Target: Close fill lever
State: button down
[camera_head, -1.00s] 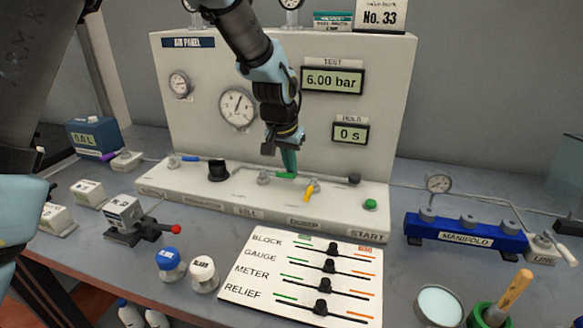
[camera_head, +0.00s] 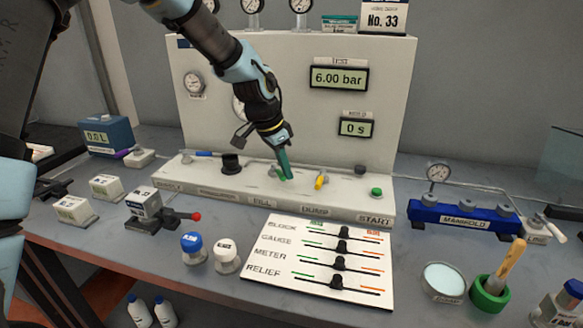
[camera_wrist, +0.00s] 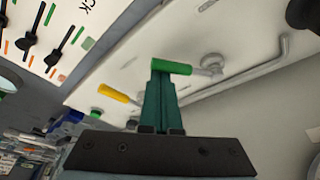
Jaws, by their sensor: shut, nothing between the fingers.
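The fill lever has a green handle (camera_head: 283,177) above the FILL label on the white panel's front ledge. In the head view it slants toward the front right from its valve. My gripper (camera_head: 286,175) is shut and empty, pointing down with its dark green fingertips at the handle and partly hiding it. In the wrist view the shut fingertips (camera_wrist: 161,76) overlap the green handle (camera_wrist: 174,67), which extends from a grey round valve (camera_wrist: 213,63). They look to be touching or very close; I cannot tell which.
A yellow lever (camera_head: 320,181) stands to the right above the DUMP label, with a green START button (camera_head: 376,192) beyond. A black knob (camera_head: 231,164) and blue lever (camera_head: 203,154) are to the left. A slider board (camera_head: 325,262) lies in front.

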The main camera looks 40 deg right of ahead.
jog(key=shift+w+a+m, duration=0.15)
jog(key=shift+a+m, duration=0.15)
jog(key=shift+a, duration=0.1)
jog(key=shift+w+a, duration=0.15)
jog(key=shift+a, duration=0.4)
jog(key=shift+w+a, duration=0.65)
jog(key=shift+a, duration=0.25)
jog(key=shift+w+a, duration=0.2)
jog(key=shift+f, duration=0.1)
jog(key=s+d, duration=0.1)
jog(key=s+d+b, duration=0.1)
jog(key=s, duration=0.1)
jog(key=shift+s+d+f, duration=0.2)
jog(key=shift+d, duration=0.1)
jog(key=w+d+b+v, duration=0.1)
jog(key=b+v, duration=0.1)
jog(key=v, duration=0.7)
jog(key=shift+w+r, duration=0.4)
jog(key=shift+r, duration=0.05)
